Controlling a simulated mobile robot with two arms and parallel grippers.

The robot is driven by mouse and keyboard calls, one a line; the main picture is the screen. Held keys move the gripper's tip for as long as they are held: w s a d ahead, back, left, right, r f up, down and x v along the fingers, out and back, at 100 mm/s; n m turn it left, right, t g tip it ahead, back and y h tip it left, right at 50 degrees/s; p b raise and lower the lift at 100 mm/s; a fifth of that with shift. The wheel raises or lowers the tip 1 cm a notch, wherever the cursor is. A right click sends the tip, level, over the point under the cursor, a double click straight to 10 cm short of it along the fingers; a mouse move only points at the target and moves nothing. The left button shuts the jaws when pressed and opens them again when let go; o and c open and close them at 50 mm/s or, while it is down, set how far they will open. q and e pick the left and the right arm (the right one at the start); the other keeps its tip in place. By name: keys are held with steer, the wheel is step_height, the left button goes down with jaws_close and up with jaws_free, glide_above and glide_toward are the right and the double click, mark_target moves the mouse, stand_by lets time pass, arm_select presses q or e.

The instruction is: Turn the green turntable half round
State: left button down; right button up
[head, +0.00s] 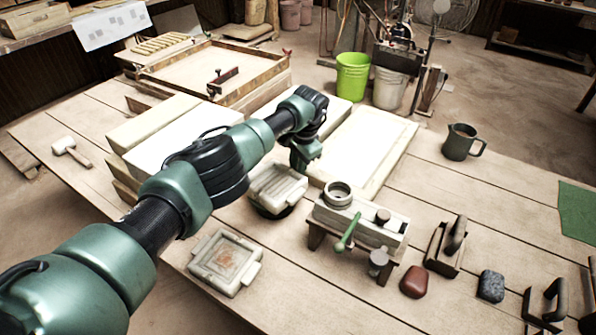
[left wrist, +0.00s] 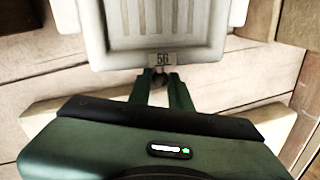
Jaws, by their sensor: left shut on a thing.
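The turntable (head: 268,211) shows as a dark green disc rim at the middle of the table, mostly hidden under a pale plaster mould (head: 272,184). The mould has a lug at its side. In the left wrist view the mould (left wrist: 165,20) shows grooves and a small tag marked 56. My left gripper (head: 303,163) comes down at the mould's far right side. In the left wrist view its fingertips (left wrist: 159,82) are shut at the mould's edge, just below the tag; the exact grip point is partly hidden. My right gripper is not in view.
A second square mould (head: 226,262) lies in front left. A wooden stand with a green-handled lever (head: 347,232) is close on the right. Pale slabs (head: 365,145) lie behind.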

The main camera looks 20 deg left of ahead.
arm_select(q)
steer(key=shift+w+a+r+n+b, duration=0.1)
steer(key=shift+w+a+n+b, duration=0.25)
steer(key=shift+n, duration=0.25)
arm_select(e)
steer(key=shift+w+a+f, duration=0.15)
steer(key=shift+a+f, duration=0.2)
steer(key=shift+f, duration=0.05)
arm_select(q)
steer(key=shift+a, duration=0.15)
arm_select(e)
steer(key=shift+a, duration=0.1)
arm_select(q)
steer(key=c, duration=1.3)
jaws_free()
steer(key=shift+s, duration=0.1)
steer(key=r+p, duration=0.1)
steer(key=r, duration=0.1)
steer(key=r+p, duration=0.2)
steer(key=d+r+p, duration=0.1)
steer(key=r, duration=0.1)
steer(key=shift+s+d+r, duration=0.1)
steer(key=shift+s, duration=0.15)
steer(key=shift+d+r+p, duration=0.1)
steer(key=shift+r+p, duration=0.4)
steer(key=shift+r, duration=0.2)
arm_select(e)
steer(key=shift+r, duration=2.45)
